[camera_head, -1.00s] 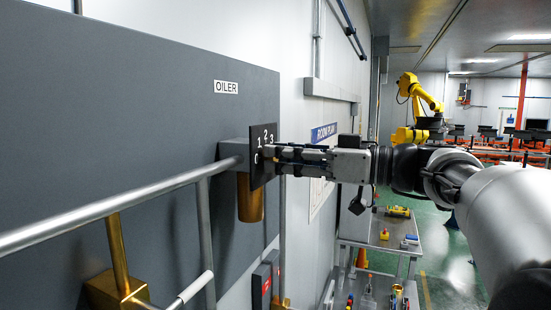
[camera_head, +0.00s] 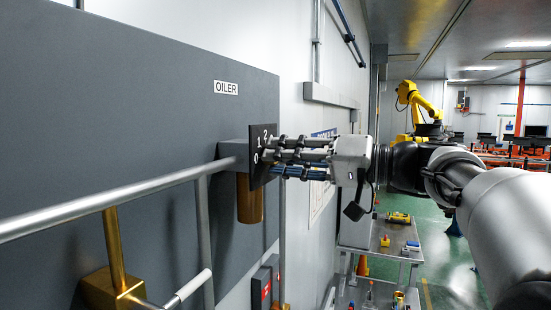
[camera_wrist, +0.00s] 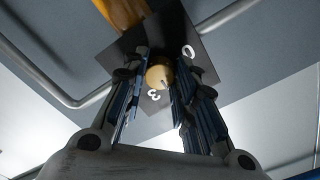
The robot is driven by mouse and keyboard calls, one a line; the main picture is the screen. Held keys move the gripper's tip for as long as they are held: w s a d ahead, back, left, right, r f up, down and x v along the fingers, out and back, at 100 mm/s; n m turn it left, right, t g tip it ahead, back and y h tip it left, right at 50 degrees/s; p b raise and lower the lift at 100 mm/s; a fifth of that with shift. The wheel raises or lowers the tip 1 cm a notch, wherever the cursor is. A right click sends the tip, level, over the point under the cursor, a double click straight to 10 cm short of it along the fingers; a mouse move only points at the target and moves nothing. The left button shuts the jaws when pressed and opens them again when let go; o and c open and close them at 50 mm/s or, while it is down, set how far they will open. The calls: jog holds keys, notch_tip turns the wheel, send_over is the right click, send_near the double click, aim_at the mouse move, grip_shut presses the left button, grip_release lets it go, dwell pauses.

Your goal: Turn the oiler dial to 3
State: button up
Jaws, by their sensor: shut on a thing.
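The oiler's black dial plate (camera_head: 258,150) carries white numbers and stands on a grey block on the wall panel, under the OILER label (camera_head: 226,88). In the head view 0, 1 and 2 show, and the 3 is hidden behind my fingers. My gripper (camera_head: 274,157) reaches the plate from the right. In the wrist view the round brass dial knob (camera_wrist: 160,77) sits between the fingertips of my gripper (camera_wrist: 161,82), which is shut on it. The plate (camera_wrist: 185,30) shows 0 and 3 there. A small dark mark shows on the knob; the number it points at is unclear.
A brass cup (camera_head: 249,200) hangs below the grey block. A metal handrail (camera_head: 110,200) runs in front of the panel at left. A red-and-grey switch box (camera_head: 264,284) is below. A work table (camera_head: 395,240) stands behind at right.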

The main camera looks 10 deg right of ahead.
jog(key=shift+r+m+p, duration=0.1)
jog(key=shift+m+p, duration=1.3)
jog(key=shift+m, duration=2.8)
jog(key=o, duration=1)
jog(key=shift+o, duration=0.2)
jog(key=v, duration=1.2)
